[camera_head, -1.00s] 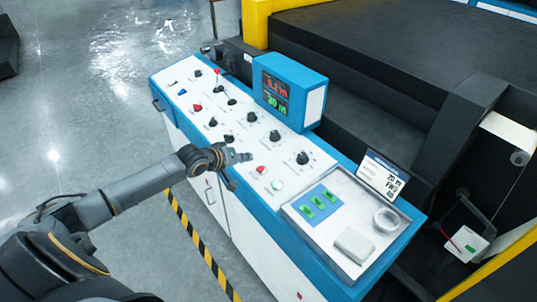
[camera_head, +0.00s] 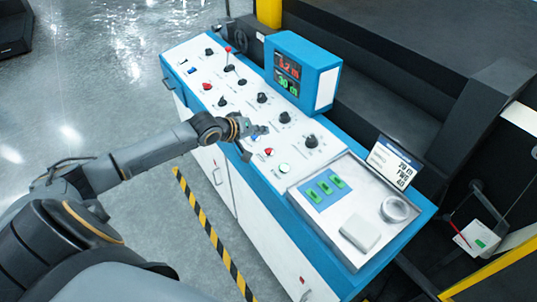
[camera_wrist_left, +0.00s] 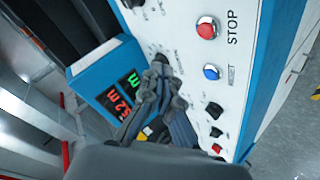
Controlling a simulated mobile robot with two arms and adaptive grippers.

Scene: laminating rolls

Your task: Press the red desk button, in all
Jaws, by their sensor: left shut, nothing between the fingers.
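The red button (camera_head: 268,152) sits on the white top of the control desk (camera_head: 235,110), beside a pale green round button (camera_head: 284,168). In the left wrist view a red button (camera_wrist_left: 207,28) is labelled STOP, with a blue RESET button (camera_wrist_left: 211,72) next to it. My left gripper (camera_head: 262,130) is over the desk, just beyond the red button and apart from it in the picture. In the wrist view the fingers (camera_wrist_left: 155,80) are closed together and empty, pointing toward the display box. My right gripper is not in view.
A blue display box (camera_head: 301,70) stands at the desk's back edge. Several black knobs (camera_head: 311,140) and a red-tipped lever (camera_head: 228,52) rise from the panel. A second red button (camera_head: 207,86) is farther left.

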